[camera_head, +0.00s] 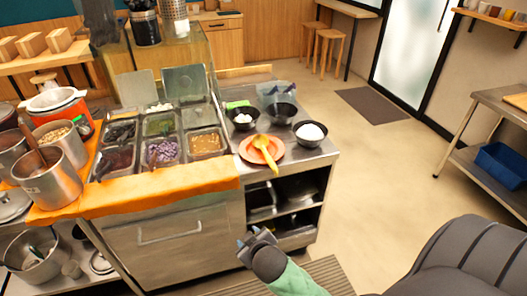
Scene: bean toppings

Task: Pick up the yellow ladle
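The yellow ladle (266,154) lies on an orange-pink plate (246,155) on the steel counter. Its handle points toward the front edge of the counter. My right gripper (248,237) is in front of the counter, below and apart from the ladle. Its two fingertips look spread, with nothing visible between them. My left gripper is not in view.
A dark bowl of white food (310,132), another dark bowl (282,113) and a bowl with white pieces (243,118) stand behind and beside the plate. Topping trays (163,152) are to the left. Open shelves (298,193) lie under the counter.

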